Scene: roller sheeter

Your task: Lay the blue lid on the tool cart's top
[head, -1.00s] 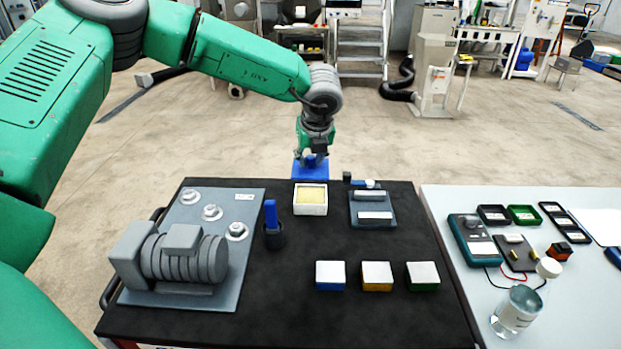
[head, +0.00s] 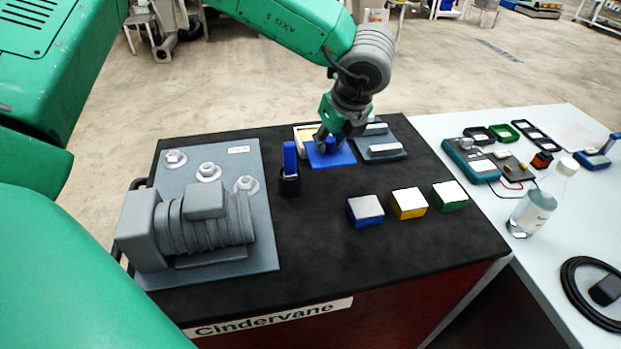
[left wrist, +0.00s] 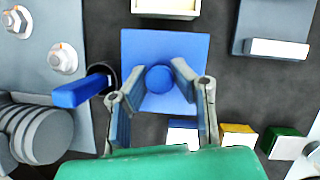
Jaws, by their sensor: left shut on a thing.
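The blue lid (head: 343,157) is a flat square plate with a round blue knob. My left gripper (head: 333,143) is shut on the knob, and the lid hangs below it, over the far part of the tool cart's black top (head: 330,250). In the left wrist view the lid (left wrist: 138,45) lies flat between the fingers (left wrist: 159,82), with the knob between the tips. I cannot tell whether the lid touches the cart top. My right gripper is not in view.
A cream open box (head: 303,132) is right behind the lid, and a grey plate with bars (head: 385,150) is to its right. A black cup with a blue handle (head: 290,180) stands left. Blue, yellow (head: 409,204) and green boxes are nearer. A grey motor (head: 190,230) sits at left.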

